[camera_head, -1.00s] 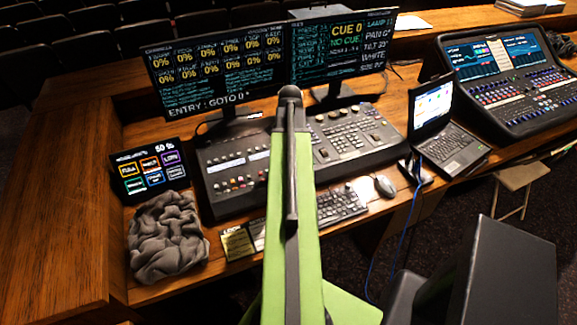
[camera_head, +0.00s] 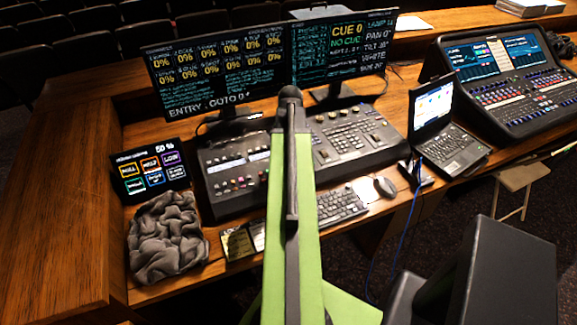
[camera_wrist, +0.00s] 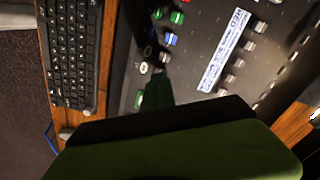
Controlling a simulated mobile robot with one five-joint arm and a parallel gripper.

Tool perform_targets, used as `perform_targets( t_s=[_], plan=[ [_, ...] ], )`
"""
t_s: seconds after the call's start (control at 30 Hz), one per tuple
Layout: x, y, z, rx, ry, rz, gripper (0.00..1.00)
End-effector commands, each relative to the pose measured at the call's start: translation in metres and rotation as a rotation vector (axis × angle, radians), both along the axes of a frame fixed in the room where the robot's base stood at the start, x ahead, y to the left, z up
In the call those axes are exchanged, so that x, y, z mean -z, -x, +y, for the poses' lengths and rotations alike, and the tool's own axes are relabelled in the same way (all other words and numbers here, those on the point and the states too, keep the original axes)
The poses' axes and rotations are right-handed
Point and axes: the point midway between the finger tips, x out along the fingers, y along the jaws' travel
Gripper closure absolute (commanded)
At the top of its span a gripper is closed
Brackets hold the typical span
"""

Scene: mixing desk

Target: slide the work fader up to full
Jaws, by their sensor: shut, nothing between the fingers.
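The lighting console (camera_head: 225,160) lies on the desk under the two monitors, partly hidden behind my arm in the head view. In the wrist view its dark panel (camera_wrist: 215,25) shows coloured caps, including a green cap (camera_wrist: 177,17), a blue cap (camera_wrist: 171,39) and a second green cap (camera_wrist: 139,99), and a lit label strip (camera_wrist: 222,50). I cannot tell which control is the work fader; no readable label marks it. My gripper (camera_wrist: 153,60) is shut and empty, dark over the panel among the caps. Whether it touches one is unclear. In the head view my arm hides it.
A keyboard (camera_head: 340,206) and mouse (camera_head: 384,187) lie in front of the console. A crumpled grey cloth (camera_head: 165,240) and a small touch panel (camera_head: 150,172) are at left. A laptop (camera_head: 450,148) and a mixing desk (camera_head: 515,95) stand at right.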

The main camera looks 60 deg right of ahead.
Motion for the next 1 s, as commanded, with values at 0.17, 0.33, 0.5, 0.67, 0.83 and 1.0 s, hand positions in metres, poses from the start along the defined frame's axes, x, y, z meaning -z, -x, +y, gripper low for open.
perform_targets(
  t_s=[0.17,0.33,0.5,0.67,0.83,1.0],
  plan=[
    [0.0,0.0,0.0,0.0,0.0,0.0,1.0],
    [0.0,0.0,0.0,0.0,0.0,0.0,1.0],
    [0.002,0.0,0.0,0.001,0.0,0.0,1.0],
    [0.008,0.0,0.0,0.001,0.0,0.0,1.0],
    [0.011,0.0,0.0,0.001,0.0,0.0,1.0],
    [0.01,0.0,0.0,0.001,0.0,0.0,1.0]
  ],
)
